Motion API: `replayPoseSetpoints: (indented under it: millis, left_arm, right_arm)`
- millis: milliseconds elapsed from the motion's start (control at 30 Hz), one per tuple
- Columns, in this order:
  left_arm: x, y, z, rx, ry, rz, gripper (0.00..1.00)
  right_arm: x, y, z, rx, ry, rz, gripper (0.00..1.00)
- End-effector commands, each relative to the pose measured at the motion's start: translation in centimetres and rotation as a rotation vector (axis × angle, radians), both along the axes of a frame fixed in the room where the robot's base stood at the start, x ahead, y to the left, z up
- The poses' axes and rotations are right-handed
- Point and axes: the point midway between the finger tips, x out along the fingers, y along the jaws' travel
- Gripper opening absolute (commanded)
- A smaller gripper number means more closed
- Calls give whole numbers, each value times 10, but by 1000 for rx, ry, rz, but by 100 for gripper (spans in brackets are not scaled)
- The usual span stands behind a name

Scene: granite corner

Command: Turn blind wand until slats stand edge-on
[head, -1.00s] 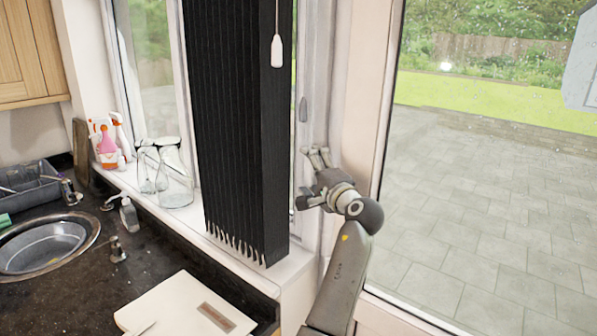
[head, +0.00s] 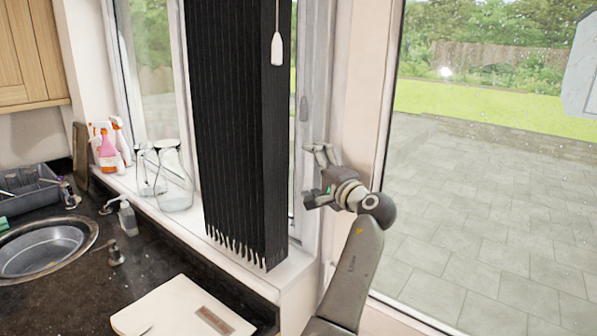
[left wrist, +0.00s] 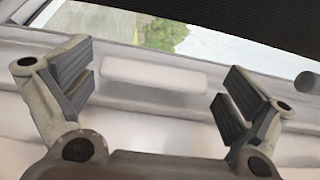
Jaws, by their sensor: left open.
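The black vertical blind (head: 232,130) hangs in front of the window, its slats bunched in a tall stack. A white tapered piece (head: 277,50) hangs on a thin line against the blind's right side; I cannot tell whether it is the wand's end. My left gripper (head: 316,176) is open and empty, right of the blind and well below the white piece, near the window frame. In the left wrist view, its fingers (left wrist: 155,85) are spread before a pale frame with a white raised bar (left wrist: 155,74). The dark band at the top right may be the blind (left wrist: 250,20).
Glass jars (head: 172,178) and spray bottles (head: 107,150) stand on the sill left of the blind. A sink (head: 42,250) and a pale board (head: 180,308) are on the dark counter. A large glass pane is at right.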

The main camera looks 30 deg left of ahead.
Motion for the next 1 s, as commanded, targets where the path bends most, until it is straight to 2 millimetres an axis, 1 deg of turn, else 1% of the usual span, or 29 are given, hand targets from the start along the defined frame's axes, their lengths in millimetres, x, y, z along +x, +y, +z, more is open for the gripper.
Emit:
replayPoseSetpoints:
  millis: [167, 267, 367, 600, 700, 833, 1000]
  left_arm:
    - [0, -1, -1, -1, 2, 0, 100]
    - [-4, -8, -1, -2, 1, -1, 100]
    - [-11, -23, -1, -1, 0, -3, 100]
    - [-34, -70, 0, -2, -1, -3, 100]
    - [-43, -85, 0, -2, -1, -3, 100]
    - [-50, -99, 1, 1, -3, -1, 100]
    - [-54, -106, 1, 0, -2, 0, 100]
  right_arm:
    - [0, 0, 0, 0, 0, 0, 92]
    - [0, 0, 0, 0, 0, 0, 92]
    - [0, 0, 0, 0, 0, 0, 92]
    - [0, 0, 0, 0, 0, 0, 92]
    - [0, 0, 0, 0, 0, -1, 92]
    - [0, 0, 0, 0, 0, -2, 92]
    - [0, 0, 0, 0, 0, -2, 92]
